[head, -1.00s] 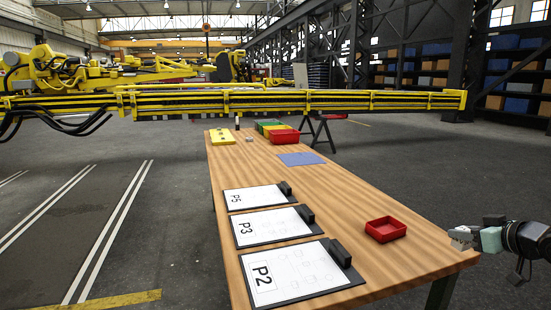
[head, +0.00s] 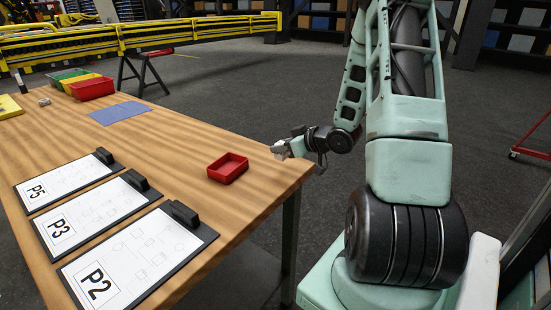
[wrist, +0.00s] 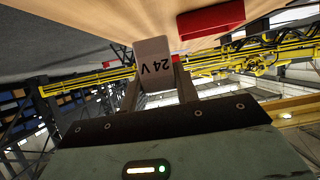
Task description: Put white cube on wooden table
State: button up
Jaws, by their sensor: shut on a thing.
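My gripper (wrist: 157,92) is shut on a white block marked "24 V" (wrist: 153,52), which stands out past the fingertips in the wrist view. In the head view my gripper (head: 283,150) and the block's pale end (head: 279,149) show small at the right edge of the wooden table (head: 250,203). I cannot tell whether the block touches the table or hangs beside or above its edge. The wooden tabletop also fills the top of the wrist view (wrist: 110,22).
A small red tray (head: 228,168) stands left of my gripper. Clipboards P5 (head: 65,178), P3 (head: 95,207) and P2 (head: 140,255) lie along the near side. A blue sheet (head: 121,113) and coloured bins (head: 92,87) are farther back. Bare wood lies around the red tray.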

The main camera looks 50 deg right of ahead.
aim_at(282, 160)
jog(key=shift+f, duration=2.55)
jog(key=shift+f, duration=0.15)
jog(key=o, duration=1)
jog(key=shift+c, duration=0.2)
